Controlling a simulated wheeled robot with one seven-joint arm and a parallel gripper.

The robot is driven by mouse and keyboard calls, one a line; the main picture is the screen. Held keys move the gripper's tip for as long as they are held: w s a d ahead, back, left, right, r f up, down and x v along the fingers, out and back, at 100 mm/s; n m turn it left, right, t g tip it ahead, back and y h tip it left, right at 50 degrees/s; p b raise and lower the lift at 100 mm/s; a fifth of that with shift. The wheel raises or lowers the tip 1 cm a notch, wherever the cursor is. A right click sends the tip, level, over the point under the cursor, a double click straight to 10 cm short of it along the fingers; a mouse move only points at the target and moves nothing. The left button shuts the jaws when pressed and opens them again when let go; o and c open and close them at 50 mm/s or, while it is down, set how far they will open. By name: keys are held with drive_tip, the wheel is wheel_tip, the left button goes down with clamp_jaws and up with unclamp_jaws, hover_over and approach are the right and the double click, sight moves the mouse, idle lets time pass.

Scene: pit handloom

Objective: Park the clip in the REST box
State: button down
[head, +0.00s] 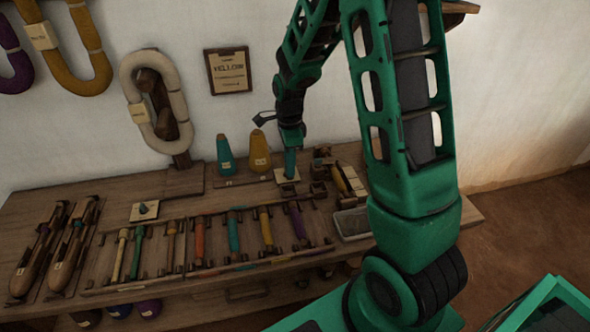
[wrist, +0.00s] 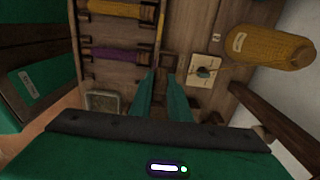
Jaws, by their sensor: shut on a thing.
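My gripper (head: 290,172) hangs over the back right of the bench in the head view. In the wrist view its two green fingers (wrist: 165,82) point at the bench with a narrow gap between them. They are shut on the clip, but it is too small and dark to make out. A small dark open box (wrist: 168,62) lies just beyond the fingertips in the wrist view. It also shows right of my gripper in the head view (head: 318,188). It may be the REST box; I cannot read a label on it.
A pale card (wrist: 205,70) with a dark green piece lies beside the box. A yellow cone (head: 260,150) and a teal cone (head: 226,155) stand behind. A rack of coloured bobbins (head: 233,232) fills the front. A grey tray (head: 352,223) sits at right.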

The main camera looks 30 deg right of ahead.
drive_tip(key=shift+w+d+f, duration=0.1)
drive_tip(key=shift+w+f, duration=0.2)
drive_tip(key=shift+f, duration=1.25)
drive_tip(key=shift+w+d+f, duration=0.1)
drive_tip(key=shift+w+f, duration=0.2)
drive_tip(key=shift+f, duration=1.25)
drive_tip(key=shift+w+d+f, duration=0.1)
drive_tip(key=shift+w+f, duration=0.2)
drive_tip(key=shift+f, duration=1.25)
drive_tip(key=c, duration=1.3)
unclamp_jaws()
drive_tip(key=shift+o, duration=0.2)
drive_tip(key=shift+r, duration=0.15)
